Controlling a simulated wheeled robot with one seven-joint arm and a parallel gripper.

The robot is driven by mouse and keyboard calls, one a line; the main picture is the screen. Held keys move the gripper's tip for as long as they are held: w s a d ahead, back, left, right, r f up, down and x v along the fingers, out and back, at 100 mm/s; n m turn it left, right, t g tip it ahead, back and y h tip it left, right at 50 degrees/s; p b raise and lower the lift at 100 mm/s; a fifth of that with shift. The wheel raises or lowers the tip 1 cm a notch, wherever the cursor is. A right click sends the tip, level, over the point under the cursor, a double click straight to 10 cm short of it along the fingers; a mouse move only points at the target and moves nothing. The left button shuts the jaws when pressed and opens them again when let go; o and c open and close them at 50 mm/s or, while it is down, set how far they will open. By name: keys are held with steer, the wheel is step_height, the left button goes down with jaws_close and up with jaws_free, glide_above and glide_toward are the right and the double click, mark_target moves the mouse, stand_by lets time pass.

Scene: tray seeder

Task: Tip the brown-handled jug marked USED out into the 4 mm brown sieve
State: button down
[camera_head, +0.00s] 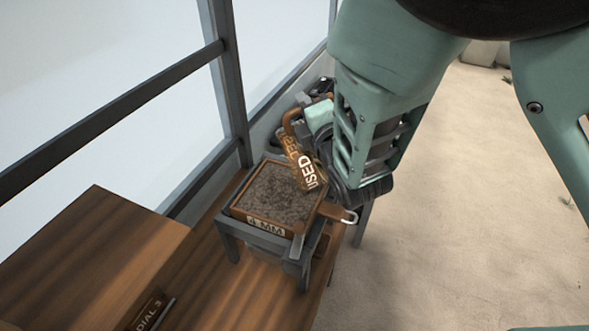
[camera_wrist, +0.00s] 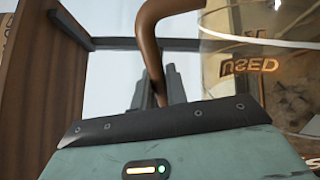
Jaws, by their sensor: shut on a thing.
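My gripper (camera_head: 303,108) is shut on the jug's brown handle. In the wrist view, my gripper's fingers (camera_wrist: 157,88) close around the handle, and the clear jug (camera_wrist: 262,45) shows at right with dark lumps inside. The brown sieve (camera_head: 238,214), labelled 4 MM, holds a layer of grey-brown granular material. The jug's mouth is hard to make out, and I cannot tell whether anything is falling from it.
The sieve rests on a dark grey stand (camera_head: 232,243) on a wooden bench (camera_head: 190,285). A wooden box (camera_head: 90,245) stands at the left, with a DIAL 3 label (camera_head: 147,310) near it. Window bars run behind. Sandy floor (camera_head: 470,200) lies open at right.

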mark_target(288, 112)
steer(key=shift+s+a+n+p, duration=0.3)
steer(key=shift+s+a+n, duration=0.15)
steer(key=shift+a, duration=0.45)
steer(key=shift+s+a+n+p, duration=0.3)
steer(key=shift+a+n, duration=0.25)
steer(key=shift+a, duration=0.3)
steer(key=shift+d, duration=0.1)
